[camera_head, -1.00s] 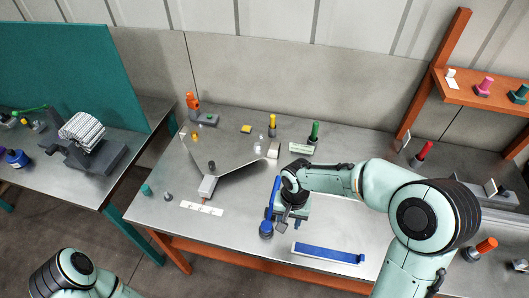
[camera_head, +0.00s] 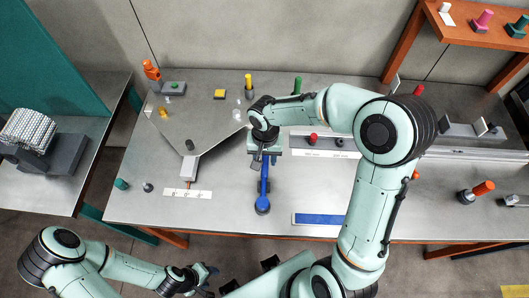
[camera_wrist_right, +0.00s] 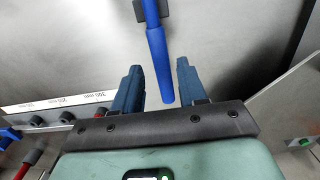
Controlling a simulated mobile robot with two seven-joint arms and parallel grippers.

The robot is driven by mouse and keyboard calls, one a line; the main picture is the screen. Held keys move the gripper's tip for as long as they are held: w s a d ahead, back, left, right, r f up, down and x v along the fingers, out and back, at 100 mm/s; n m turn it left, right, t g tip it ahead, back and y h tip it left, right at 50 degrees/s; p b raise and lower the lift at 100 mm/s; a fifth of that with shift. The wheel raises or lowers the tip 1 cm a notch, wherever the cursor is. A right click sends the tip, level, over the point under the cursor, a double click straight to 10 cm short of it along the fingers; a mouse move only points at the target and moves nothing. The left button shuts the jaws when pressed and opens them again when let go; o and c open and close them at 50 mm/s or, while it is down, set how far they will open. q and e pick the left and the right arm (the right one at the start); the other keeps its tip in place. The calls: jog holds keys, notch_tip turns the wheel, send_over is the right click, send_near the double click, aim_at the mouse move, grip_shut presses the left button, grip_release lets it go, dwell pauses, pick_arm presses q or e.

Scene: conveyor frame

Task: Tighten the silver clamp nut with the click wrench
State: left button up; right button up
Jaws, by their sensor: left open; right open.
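A long blue tool (camera_head: 264,184), which looks like the click wrench, lies on the metal table with a round blue end towards the front edge. My right gripper (camera_head: 262,158) is above its far end and hides part of it. In the right wrist view the blue handle (camera_wrist_right: 158,55) reaches between the open fingers of that gripper (camera_wrist_right: 158,80), with gaps on both sides. My left gripper (camera_head: 211,275) is open and empty, low in front of the table. I cannot tell which part is the silver clamp nut; a small grey knob (camera_head: 147,187) stands at the table's left front.
A blue strip in a pale tray (camera_head: 319,219) lies right of the tool. A labelled rail (camera_head: 320,153) with pegs is behind it. A folded metal panel (camera_head: 200,125) and a white label strip (camera_head: 187,194) are to the left. An orange shelf (camera_head: 480,32) stands at back right.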

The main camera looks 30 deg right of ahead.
aim_at(265, 165)
jog(key=f+b, duration=0.1)
jog(key=f, duration=0.1)
jog(key=f+b, duration=0.1)
jog(key=f, duration=0.1)
jog(key=shift+s+f, duration=0.2)
jog(key=shift+f, duration=0.1)
jog(key=shift+r, duration=0.3)
jog(key=c, duration=0.4)
grip_shut()
pick_arm(q)
jog(key=shift+s+f, duration=0.4)
jog(key=shift+f, duration=0.25)
jog(key=shift+s+f, duration=0.35)
jog(key=shift+f, duration=0.25)
pick_arm(e)
jog(key=shift+w+r, duration=0.15)
jog(key=shift+w, duration=0.1)
notch_tip(265, 165, up, 2)
jog(key=shift+r+p, duration=0.1)
jog(key=shift+p, duration=0.7)
jog(key=shift+r+p, duration=0.65)
jog(key=shift+r, duration=0.7)
pick_arm(q)
jog(key=w+r, duration=0.2)
jog(key=r, duration=0.1)
pick_arm(e)
jog(key=shift+s, duration=0.1)
